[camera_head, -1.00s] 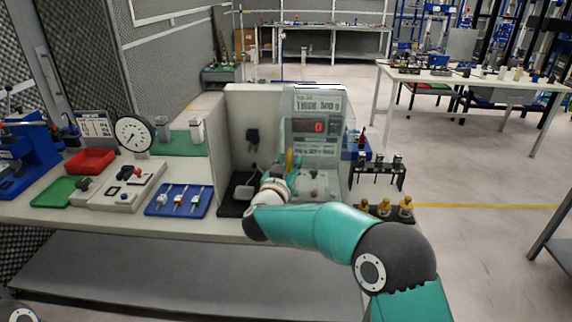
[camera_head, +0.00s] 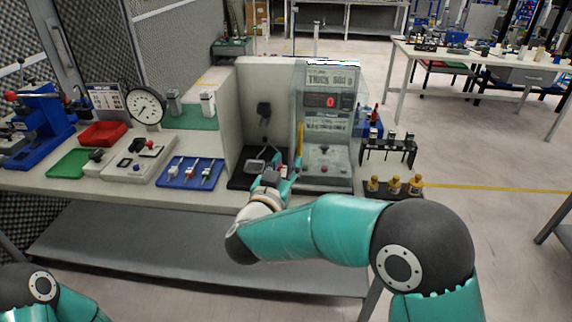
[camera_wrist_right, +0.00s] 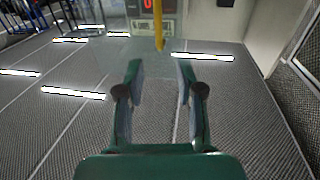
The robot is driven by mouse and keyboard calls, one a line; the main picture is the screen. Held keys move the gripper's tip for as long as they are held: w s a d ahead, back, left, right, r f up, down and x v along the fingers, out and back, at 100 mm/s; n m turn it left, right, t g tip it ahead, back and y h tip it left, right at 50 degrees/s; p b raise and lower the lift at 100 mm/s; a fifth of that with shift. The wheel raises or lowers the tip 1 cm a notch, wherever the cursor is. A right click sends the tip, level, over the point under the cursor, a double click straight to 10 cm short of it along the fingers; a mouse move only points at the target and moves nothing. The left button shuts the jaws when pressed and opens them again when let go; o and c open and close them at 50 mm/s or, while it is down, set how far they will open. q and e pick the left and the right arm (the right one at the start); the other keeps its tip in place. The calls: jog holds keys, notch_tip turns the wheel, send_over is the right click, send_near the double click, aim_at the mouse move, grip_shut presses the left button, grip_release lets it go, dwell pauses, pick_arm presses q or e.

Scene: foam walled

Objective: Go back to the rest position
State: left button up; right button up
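My right gripper (camera_head: 280,172) is in front of the grey tester cabinet (camera_head: 328,130) with its red digit display. Its fingers stand apart, with nothing between them. In the right wrist view the same gripper (camera_wrist_right: 160,70) is open and empty. A yellow stick (camera_wrist_right: 158,25) stands beyond the fingertips there, below the red display. Only bent teal and dark links of my left arm show at the lower left of the head view. My left gripper is out of sight.
The workbench (camera_head: 120,191) carries a blue tray (camera_head: 190,184) with small parts, a red bin (camera_head: 102,134), a green tray (camera_head: 68,164) and a dial gauge (camera_head: 145,106). Brass parts (camera_head: 394,186) stand on a rack at right. The floor right of the bench is clear.

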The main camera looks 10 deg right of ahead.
jog(key=d+f+g+h, duration=0.2)
jog(key=d+f+g, duration=0.1)
jog(key=d+f, duration=0.75)
jog(key=s+d+f+n+g+y, duration=0.1)
jog(key=s+d+f+y, duration=0.15)
jog(key=f, duration=0.55)
jog(key=s+d+f+n+g+y, duration=0.1)
jog(key=s+d+f+n+y, duration=0.15)
jog(key=f, duration=0.65)
jog(key=s+a+f+g+y, duration=0.2)
jog(key=s+f+y, duration=0.1)
jog(key=s+f, duration=0.3)
jog(key=s+a+f+g+y, duration=0.2)
jog(key=s+a+f, duration=0.1)
jog(key=s+f, duration=0.35)
jog(key=s+a+f+g+y, duration=0.1)
jog(key=s+a+g+y, duration=0.3)
jog(key=s, duration=1.1)
jog(key=a+g, duration=0.2)
jog(key=a, duration=0.2)
jog(key=shift+s+f, duration=0.25)
jog(key=shift+f, duration=0.1)
